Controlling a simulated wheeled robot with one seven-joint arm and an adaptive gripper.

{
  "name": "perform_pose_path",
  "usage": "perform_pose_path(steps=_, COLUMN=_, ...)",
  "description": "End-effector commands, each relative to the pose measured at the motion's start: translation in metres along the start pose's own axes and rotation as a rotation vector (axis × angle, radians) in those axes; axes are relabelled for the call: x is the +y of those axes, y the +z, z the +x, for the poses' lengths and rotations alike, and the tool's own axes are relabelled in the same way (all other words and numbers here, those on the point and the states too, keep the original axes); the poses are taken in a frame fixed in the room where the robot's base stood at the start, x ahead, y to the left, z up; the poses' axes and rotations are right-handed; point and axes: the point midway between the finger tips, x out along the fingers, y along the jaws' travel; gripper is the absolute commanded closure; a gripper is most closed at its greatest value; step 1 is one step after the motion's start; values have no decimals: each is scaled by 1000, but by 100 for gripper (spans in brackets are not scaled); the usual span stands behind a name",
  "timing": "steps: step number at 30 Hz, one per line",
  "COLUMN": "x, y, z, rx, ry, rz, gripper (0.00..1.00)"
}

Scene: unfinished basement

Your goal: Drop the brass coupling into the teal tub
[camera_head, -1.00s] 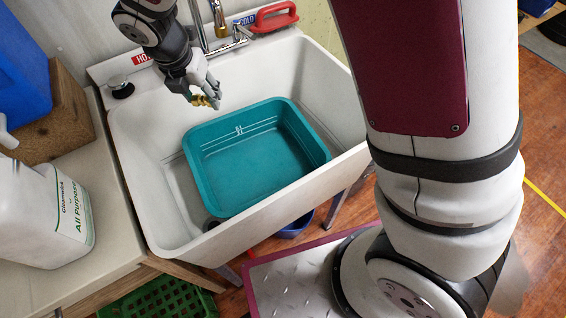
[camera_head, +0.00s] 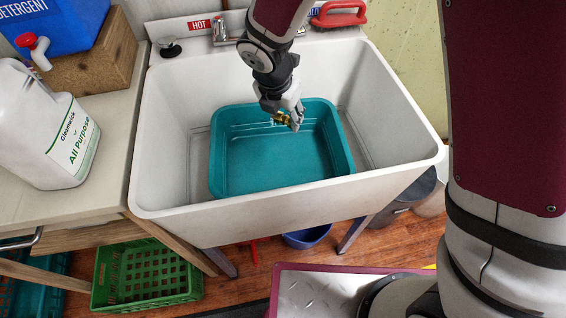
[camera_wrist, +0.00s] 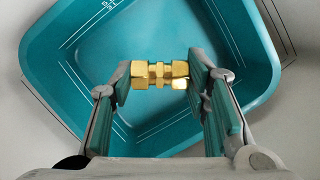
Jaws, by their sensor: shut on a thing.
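The teal tub (camera_head: 235,168) sits inside the white sink, open side up, and looks empty. It also fills much of the wrist view (camera_wrist: 60,88). My gripper (camera_head: 291,117) is over the tub's far right part in the head view. It is shut on the brass coupling (camera_wrist: 153,75), which lies crosswise between the two fingers in the wrist view. The coupling also shows as a small gold piece in the head view (camera_head: 281,118). The tub's floor shows below the coupling. How high the coupling is above that floor is hard to tell.
The white sink (camera_head: 165,130) surrounds the tub. A faucet (camera_head: 220,32) and a red brush (camera_head: 340,14) are at its back edge. A white jug (camera_head: 40,125) stands on the left counter. A green crate (camera_head: 145,270) and a blue bowl (camera_head: 306,238) are below.

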Motion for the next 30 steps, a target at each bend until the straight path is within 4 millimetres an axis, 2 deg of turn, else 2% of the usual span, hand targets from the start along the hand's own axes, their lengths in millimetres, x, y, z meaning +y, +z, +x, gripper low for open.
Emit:
perform_pose_path(steps=1, x=0, y=-2, z=9, rx=0, ry=-1, rz=-1, gripper=86)
perform_pose_path(steps=7, x=0, y=-7, z=26, rx=0, ry=-1, rz=-1, gripper=86)
perform_pose_path(steps=18, x=0, y=-9, z=30, rx=0, ry=-1, rz=0, gripper=86)
perform_pose_path(steps=19, x=0, y=-9, z=30, rx=0, ry=-1, rz=0, gripper=55)
perform_pose_path(steps=22, x=0, y=-9, z=30, rx=0, ry=-1, rz=0, gripper=34)
perform_pose_path(steps=30, x=0, y=-9, z=30, rx=0, ry=-1, rz=0, gripper=34)
